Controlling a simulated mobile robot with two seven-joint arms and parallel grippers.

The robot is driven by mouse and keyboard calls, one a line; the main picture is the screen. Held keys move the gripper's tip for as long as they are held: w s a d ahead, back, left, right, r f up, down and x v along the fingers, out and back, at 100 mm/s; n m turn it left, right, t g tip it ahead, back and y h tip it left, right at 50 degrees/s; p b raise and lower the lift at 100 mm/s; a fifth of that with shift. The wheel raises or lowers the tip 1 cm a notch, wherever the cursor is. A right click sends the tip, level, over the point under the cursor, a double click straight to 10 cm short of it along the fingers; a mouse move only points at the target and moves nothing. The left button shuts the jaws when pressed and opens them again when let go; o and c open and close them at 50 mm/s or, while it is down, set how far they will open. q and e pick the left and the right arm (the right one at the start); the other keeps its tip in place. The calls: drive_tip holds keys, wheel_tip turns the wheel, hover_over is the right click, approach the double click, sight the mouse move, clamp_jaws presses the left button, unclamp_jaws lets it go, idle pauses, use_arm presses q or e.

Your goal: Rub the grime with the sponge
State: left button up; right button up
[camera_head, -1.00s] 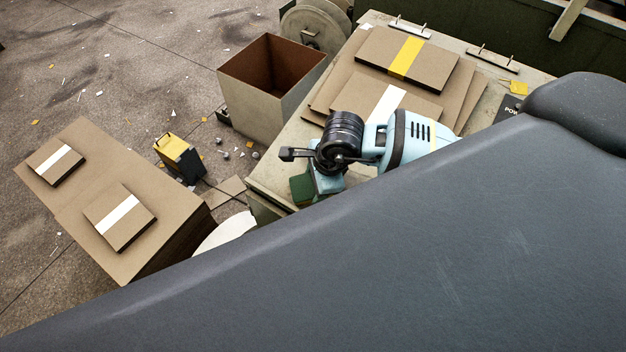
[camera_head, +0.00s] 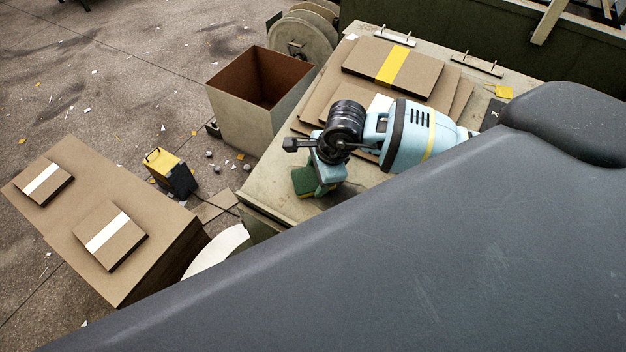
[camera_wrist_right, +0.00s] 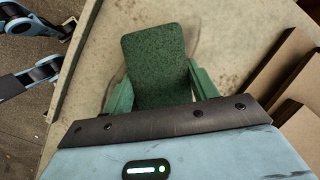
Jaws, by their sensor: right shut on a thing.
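My right gripper (camera_head: 320,178) is shut on the green sponge (camera_head: 304,181), close to the near left end of the pale worktop (camera_head: 262,188). In the right wrist view the sponge (camera_wrist_right: 155,62) has a dark speckled face and sits between the two green-looking fingers (camera_wrist_right: 158,92). The worktop around it shows faint brownish mottling (camera_wrist_right: 228,42), perhaps the grime; the sponge may hide part of it. I cannot tell whether the sponge touches the worktop. My left gripper cannot be made out.
Stacked boards, the top one with a yellow band (camera_head: 392,64), lie on the worktop beyond my right gripper. An open bin (camera_head: 238,115) stands beside it. My grey body hides the lower right.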

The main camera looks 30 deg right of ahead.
drive_tip(key=shift+w+d+r, duration=0.1)
drive_tip(key=shift+w+d, duration=0.15)
drive_tip(key=shift+d, duration=0.25)
drive_tip(key=shift+w+d, duration=0.1)
drive_tip(key=shift+w+d+r, duration=0.2)
drive_tip(key=shift+w+d, duration=0.15)
drive_tip(key=shift+d, duration=0.25)
drive_tip(key=shift+w+d+r, duration=0.15)
drive_tip(key=shift+w+d, duration=0.15)
drive_tip(key=shift+d, duration=0.25)
use_arm(q)
drive_tip(key=shift+s+f, duration=0.2)
drive_tip(key=shift+f, duration=0.05)
use_arm(e)
drive_tip(key=shift+s, duration=0.1)
drive_tip(key=shift+s+d+r, duration=0.1)
drive_tip(key=shift+s+d, duration=0.2)
drive_tip(key=shift+s, duration=0.1)
drive_tip(key=shift+s+d+p, duration=0.35)
drive_tip(key=shift+s+d, duration=0.1)
drive_tip(key=shift+s, duration=0.4)
use_arm(q)
drive_tip(key=shift+w+r, duration=0.7)
drive_tip(key=shift+r, duration=0.15)
